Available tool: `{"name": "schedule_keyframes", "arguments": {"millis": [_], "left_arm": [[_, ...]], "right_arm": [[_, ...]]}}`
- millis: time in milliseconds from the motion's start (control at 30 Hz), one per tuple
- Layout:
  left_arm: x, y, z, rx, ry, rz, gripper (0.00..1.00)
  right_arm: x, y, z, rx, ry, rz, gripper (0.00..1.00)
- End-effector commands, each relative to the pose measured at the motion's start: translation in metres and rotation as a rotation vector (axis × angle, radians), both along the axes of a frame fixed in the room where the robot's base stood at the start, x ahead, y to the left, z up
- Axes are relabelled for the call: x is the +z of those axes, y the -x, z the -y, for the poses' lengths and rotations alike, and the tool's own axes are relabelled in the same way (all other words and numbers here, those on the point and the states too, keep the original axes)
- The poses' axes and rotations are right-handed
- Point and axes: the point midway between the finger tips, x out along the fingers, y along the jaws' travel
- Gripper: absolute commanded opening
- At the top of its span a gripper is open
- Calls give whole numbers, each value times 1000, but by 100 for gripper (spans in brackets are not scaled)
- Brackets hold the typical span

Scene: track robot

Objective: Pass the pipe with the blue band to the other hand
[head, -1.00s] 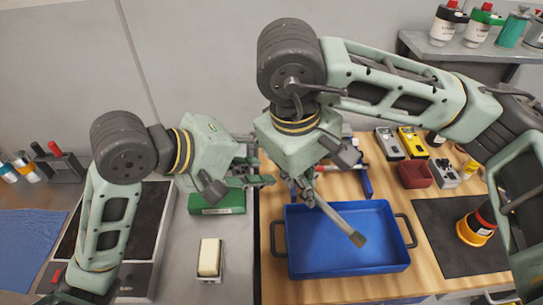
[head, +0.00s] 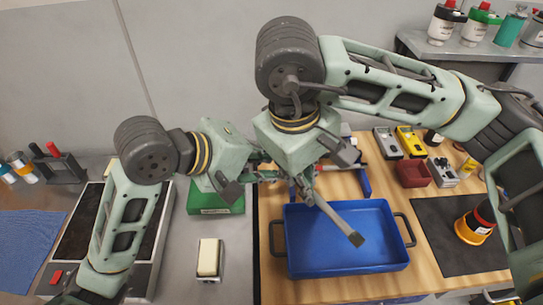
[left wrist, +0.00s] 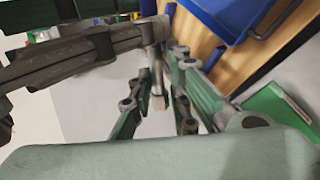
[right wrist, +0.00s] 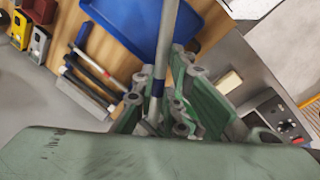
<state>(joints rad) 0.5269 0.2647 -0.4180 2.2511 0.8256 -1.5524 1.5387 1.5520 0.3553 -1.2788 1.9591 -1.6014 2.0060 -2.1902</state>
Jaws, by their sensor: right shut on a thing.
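The grey pipe (head: 338,220) is held in my right gripper (head: 308,180) and slants down to the right over the blue tray. In the right wrist view the pipe (right wrist: 166,50) runs between the fingers of my right gripper (right wrist: 160,108), with its blue band (right wrist: 158,88) near them. My left gripper (head: 268,176) is just left of my right one in the head view. In the left wrist view, the fingers of my left gripper (left wrist: 158,112) are spread, with the pipe's short end (left wrist: 158,98) showing between them. Whether they touch it is unclear.
The blue tray (head: 350,270) lies below on the wooden bench. A green box (head: 215,208) and a cream block (head: 209,258) are on the grey surface at left. Meters, a red bin (head: 413,174) and a dark mat (head: 440,255) are at right.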

Motion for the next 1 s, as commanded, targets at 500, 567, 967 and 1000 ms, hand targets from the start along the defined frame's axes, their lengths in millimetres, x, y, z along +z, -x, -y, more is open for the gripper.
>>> {"name": "schedule_keyframes", "arguments": {"millis": [500, 567, 967, 1000], "left_arm": [[5, 0, 2, -4, 12, 11, 0], [5, 0, 2, -4, 11, 10, 0], [4, 0, 2, -3, 8, 7, 0], [4, 0, 2, -3, 8, 8, 0]], "right_arm": [[-2, 2, -2, 11, -3, -8, 34], [-2, 2, -2, 10, -2, -8, 34], [15, 2, -4, 8, -2, -2, 34], [22, 3, -5, 8, -3, -1, 34]]}}
